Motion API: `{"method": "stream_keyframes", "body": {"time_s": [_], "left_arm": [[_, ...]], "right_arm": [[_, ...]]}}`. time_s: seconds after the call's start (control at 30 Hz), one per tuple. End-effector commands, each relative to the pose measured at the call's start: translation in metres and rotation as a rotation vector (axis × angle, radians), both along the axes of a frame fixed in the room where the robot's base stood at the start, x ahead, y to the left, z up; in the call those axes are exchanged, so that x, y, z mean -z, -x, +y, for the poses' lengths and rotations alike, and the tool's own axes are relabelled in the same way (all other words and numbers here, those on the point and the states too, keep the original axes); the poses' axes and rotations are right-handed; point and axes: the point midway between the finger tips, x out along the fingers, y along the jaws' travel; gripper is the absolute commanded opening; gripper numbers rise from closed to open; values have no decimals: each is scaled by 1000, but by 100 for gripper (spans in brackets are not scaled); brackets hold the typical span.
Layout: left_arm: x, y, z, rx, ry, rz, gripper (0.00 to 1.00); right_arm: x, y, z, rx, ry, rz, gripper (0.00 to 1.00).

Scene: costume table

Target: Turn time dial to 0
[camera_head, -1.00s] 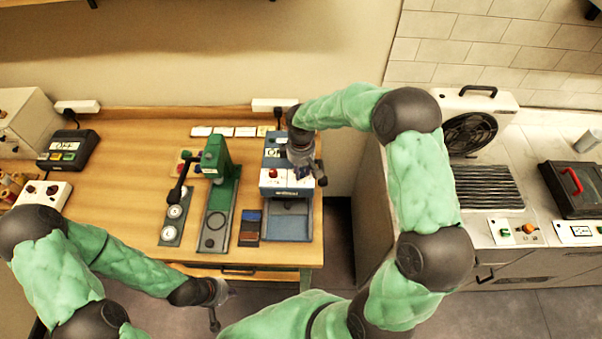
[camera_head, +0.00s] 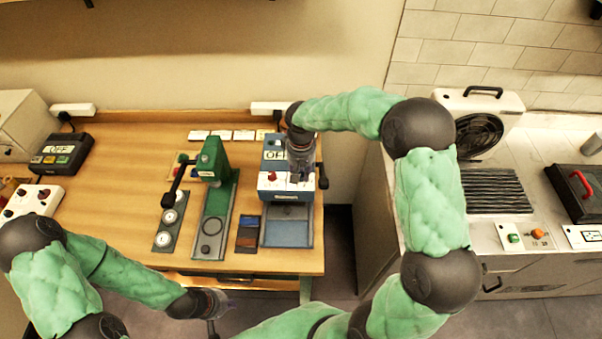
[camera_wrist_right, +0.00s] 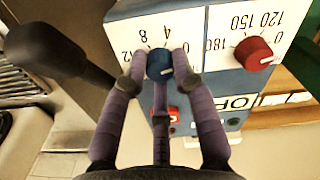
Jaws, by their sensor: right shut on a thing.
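The blue dial (camera_wrist_right: 159,64) sits on the white scale face of the blue machine (camera_head: 290,195). Printed numbers 0, 4, 8 and 12 run around the dial in the right wrist view. Its pointer is hidden or too small to read. My right gripper (camera_wrist_right: 160,70) is shut on the blue dial, with fingers on both sides of it. In the head view my right gripper (camera_head: 300,178) is at the machine's front panel. A red dial (camera_wrist_right: 254,53) with numbers such as 120, 150 and 180 is beside it. My left gripper (camera_head: 210,306) is low, in front of the table edge.
A black lever knob (camera_wrist_right: 45,48) stands out beside the machine. A green press (camera_head: 212,185), a plate with round gauges (camera_head: 170,220) and dark blocks (camera_head: 248,235) are left of the machine. A fan unit (camera_head: 480,125) stands right, beyond a gap.

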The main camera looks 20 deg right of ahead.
Motion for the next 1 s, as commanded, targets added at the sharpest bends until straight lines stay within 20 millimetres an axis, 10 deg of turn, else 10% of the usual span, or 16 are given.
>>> {"method": "stream_keyframes", "body": {"time_s": [0.53, 0.57, 0.63, 1.0], "left_arm": [[1, 0, 0, 0, 0, 0, 0], [1, 0, 0, 0, 0, 0, 0], [1, 0, 0, 0, 0, 0, 0], [1, 0, 0, 0, 0, 0, 0]], "right_arm": [[1, 1, 1, 25, 0, 3, 0], [1, 1, 1, 25, 0, 3, 33], [1, 1, 1, 25, 0, 3, 51], [-2, 0, 0, 24, 0, 0, 51]]}}
